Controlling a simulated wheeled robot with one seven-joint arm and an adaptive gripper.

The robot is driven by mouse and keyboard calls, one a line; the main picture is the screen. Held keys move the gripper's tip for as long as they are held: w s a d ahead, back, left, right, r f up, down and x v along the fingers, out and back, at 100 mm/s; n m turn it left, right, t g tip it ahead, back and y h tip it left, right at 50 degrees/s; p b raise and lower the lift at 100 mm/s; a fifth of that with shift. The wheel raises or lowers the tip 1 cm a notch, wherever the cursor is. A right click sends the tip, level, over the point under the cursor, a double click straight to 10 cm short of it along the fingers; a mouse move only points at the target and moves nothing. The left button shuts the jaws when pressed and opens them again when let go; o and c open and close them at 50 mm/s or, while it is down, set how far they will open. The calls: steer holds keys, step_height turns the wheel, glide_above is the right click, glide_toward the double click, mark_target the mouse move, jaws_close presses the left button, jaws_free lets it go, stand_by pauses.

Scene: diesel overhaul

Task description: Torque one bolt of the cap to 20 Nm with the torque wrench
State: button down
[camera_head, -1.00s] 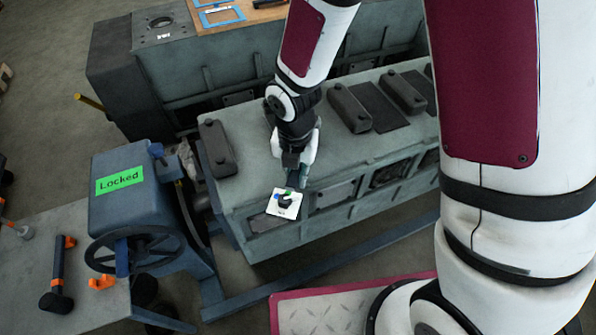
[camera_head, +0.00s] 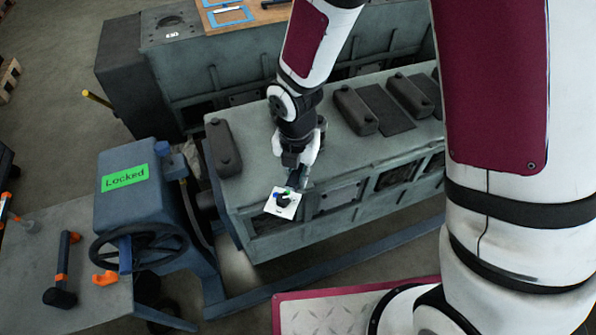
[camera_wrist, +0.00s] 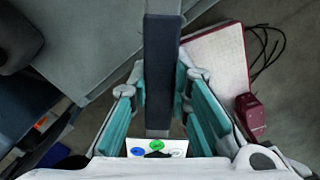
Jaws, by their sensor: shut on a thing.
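My gripper (camera_head: 299,181) is above the near long side of the grey-green engine block (camera_head: 340,202), pointing down. In the wrist view its teal-padded fingers (camera_wrist: 160,105) are shut around a straight dark grey bar (camera_wrist: 161,70). The bar may be the torque wrench, but its ends and any scale are hidden. A small white square plate (camera_head: 272,207) with black, blue and green parts shows just below the fingertips, in front of the block's side. It also appears at the bottom of the wrist view (camera_wrist: 179,146). I cannot make out the cap or its bolts.
A blue stand with a handwheel (camera_head: 137,248) and green "Locked" label (camera_head: 125,178) is at the left. A bench (camera_head: 90,300) holds a black-and-orange tool (camera_head: 62,272). Dark covers (camera_head: 355,110) lie on the block. A second block (camera_head: 250,70) stands behind.

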steer(key=shift+w+a, duration=0.1)
steer(key=shift+a, duration=0.2)
steer(key=shift+w+a, duration=0.1)
steer(key=shift+a, duration=0.1)
steer(key=shift+a, duration=0.1)
steer(key=shift+w+a+m, duration=0.15)
steer(key=shift+a+m, duration=0.1)
steer(key=shift+m, duration=0.05)
steer(key=shift+a, duration=0.1)
steer(key=shift+w+a, duration=0.2)
stand_by(0.3)
steer(key=shift+a+m, duration=0.1)
steer(key=shift+m, duration=0.2)
steer(key=shift+w+a+b, duration=0.15)
steer(key=shift+a+b, duration=0.1)
steer(key=shift+b, duration=0.05)
steer(key=shift+w+a+m, duration=0.1)
steer(key=shift+m, duration=0.2)
